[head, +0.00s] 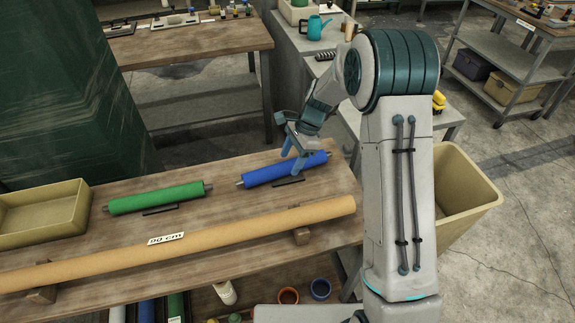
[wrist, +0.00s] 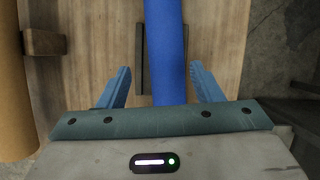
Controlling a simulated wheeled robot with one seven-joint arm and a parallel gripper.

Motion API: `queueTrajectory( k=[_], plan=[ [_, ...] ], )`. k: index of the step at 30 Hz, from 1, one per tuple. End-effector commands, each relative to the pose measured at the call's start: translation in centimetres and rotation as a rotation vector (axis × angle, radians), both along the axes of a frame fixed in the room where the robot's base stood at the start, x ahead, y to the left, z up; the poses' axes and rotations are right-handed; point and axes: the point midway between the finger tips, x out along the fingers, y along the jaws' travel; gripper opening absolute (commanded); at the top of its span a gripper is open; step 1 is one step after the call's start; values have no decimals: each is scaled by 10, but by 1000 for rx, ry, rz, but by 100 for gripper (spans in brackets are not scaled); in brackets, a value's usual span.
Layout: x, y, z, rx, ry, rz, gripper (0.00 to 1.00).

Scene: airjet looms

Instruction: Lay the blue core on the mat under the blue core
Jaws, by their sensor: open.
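The blue core (head: 268,174) lies on the wooden table near its right end, with a grey pin showing at its left end. A thin dark strip (head: 289,183), perhaps the edge of a mat, shows along its near side; the core hides anything beneath it. My gripper (head: 294,160) is over the right part of the core. In the wrist view my gripper (wrist: 160,68) is open, one finger on each side of the blue core (wrist: 166,40), and the dark strip (wrist: 147,60) shows beside the core.
A green core (head: 155,198) lies left on the table (head: 240,185), with its own dark strip. A long tan tube (head: 200,240) rests on wooden blocks along the front. A beige tray (head: 45,210) stands far left; a beige bin (head: 462,190) stands right.

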Motion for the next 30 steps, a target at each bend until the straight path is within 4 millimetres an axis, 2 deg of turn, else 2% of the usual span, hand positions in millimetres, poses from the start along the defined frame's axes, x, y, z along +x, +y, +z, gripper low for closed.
queueTrajectory(
  k=[3,10,15,20,26,30],
  plan=[
    [5,-10,25,0,-6,-1,59],
    [11,-25,66,0,-3,0,59],
    [13,-31,80,0,-1,0,59],
    [13,-32,85,0,-2,2,59],
    [-5,-42,104,-18,-61,75,59],
    [-32,-55,126,-46,-142,187,59]
  ],
)
